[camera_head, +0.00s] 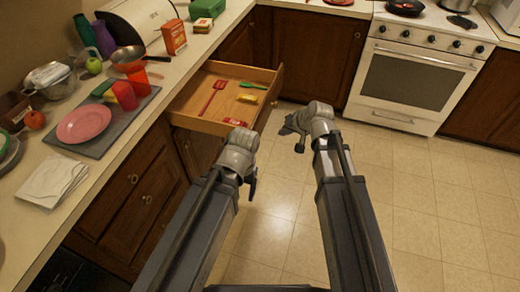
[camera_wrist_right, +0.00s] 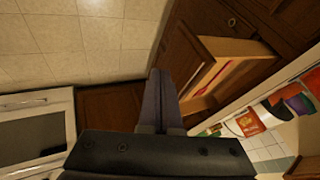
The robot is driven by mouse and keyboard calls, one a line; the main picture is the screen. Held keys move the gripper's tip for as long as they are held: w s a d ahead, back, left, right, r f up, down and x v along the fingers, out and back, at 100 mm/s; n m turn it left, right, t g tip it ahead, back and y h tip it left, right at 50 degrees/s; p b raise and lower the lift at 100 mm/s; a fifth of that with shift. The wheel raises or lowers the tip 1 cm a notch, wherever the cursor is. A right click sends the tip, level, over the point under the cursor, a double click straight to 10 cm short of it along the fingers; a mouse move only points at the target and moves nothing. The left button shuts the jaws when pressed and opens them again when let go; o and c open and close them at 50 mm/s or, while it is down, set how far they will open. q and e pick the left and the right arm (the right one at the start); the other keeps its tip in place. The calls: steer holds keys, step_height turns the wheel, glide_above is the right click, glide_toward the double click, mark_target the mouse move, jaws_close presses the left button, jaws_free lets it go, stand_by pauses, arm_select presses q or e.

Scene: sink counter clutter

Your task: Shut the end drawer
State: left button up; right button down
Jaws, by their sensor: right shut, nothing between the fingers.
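The end drawer (camera_head: 192,118) is pulled out from the wooden counter in the head view. It holds a red spatula (camera_head: 212,97), a yellow item (camera_head: 248,98), a green-handled utensil (camera_head: 253,86) and a red item (camera_head: 235,122). The drawer also shows in the right wrist view (camera_wrist_right: 228,48). My right gripper (camera_head: 284,130) is right of the drawer's front, apart from it, above the floor. Its fingers (camera_wrist_right: 157,75) are shut and empty. My left wrist (camera_head: 240,150) is near the drawer's near front corner; its fingers cannot be made out.
The counter left of the drawer carries a grey mat with a pink plate (camera_head: 84,123), red cups (camera_head: 124,95), a pan (camera_head: 128,56) and a red box (camera_head: 174,37). A white oven (camera_head: 415,75) stands at the back right. The tiled floor (camera_head: 420,200) on the right is clear.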

steer(key=b, duration=0.8)
glide_toward(259, 136)
steer(key=shift+x, duration=2.3)
steer(key=shift+s+f, duration=0.1)
